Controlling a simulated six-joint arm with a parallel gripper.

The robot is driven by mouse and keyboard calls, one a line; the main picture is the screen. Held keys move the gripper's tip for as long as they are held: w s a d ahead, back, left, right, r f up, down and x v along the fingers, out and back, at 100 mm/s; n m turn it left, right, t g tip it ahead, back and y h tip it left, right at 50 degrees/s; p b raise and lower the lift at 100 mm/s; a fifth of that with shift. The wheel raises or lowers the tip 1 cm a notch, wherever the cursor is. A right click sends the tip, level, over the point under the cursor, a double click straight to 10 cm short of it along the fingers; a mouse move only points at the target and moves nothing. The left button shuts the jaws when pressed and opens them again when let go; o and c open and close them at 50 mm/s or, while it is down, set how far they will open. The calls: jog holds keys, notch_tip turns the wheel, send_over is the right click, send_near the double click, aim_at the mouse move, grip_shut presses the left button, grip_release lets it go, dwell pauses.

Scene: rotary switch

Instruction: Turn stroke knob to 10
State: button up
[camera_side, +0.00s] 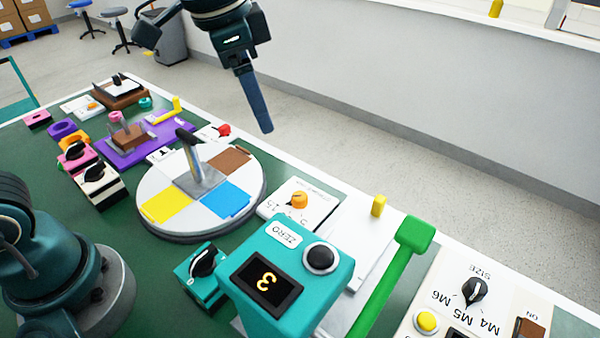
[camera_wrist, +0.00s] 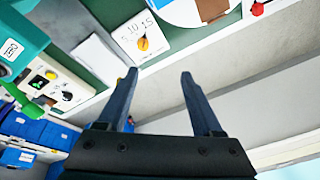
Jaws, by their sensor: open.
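The stroke knob (camera_side: 299,200) is a small orange dial on a white plate (camera_side: 318,206) near the far edge of the table. In the wrist view the orange knob (camera_wrist: 143,44) sits on its white plate (camera_wrist: 125,47), with the marks 5, 10 and 15 along one side. Its exact setting is too small to read. My gripper (camera_side: 266,130) is open and empty, raised in the air at the table's far side, up and left of the knob. In the wrist view the spread fingertips (camera_wrist: 158,75) show below the knob, not touching it.
A round turntable (camera_side: 157,218) with an upright handle stands left of the knob. A teal counter box (camera_side: 300,250) reading 3, a yellow peg (camera_side: 379,205) and a green lever (camera_side: 400,262) stand nearby. Floor lies open beyond the table edge.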

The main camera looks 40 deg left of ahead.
jog(key=w+d+f+m+g, duration=0.2)
jog(key=w+d+f, duration=0.15)
jog(key=f, duration=0.35)
jog(key=g, duration=0.1)
send_over(300, 195)
notch_tip(300, 195, down, 5)
jog(key=shift+f, duration=2.65)
jog(key=shift+c, duration=0.4)
grip_shut()
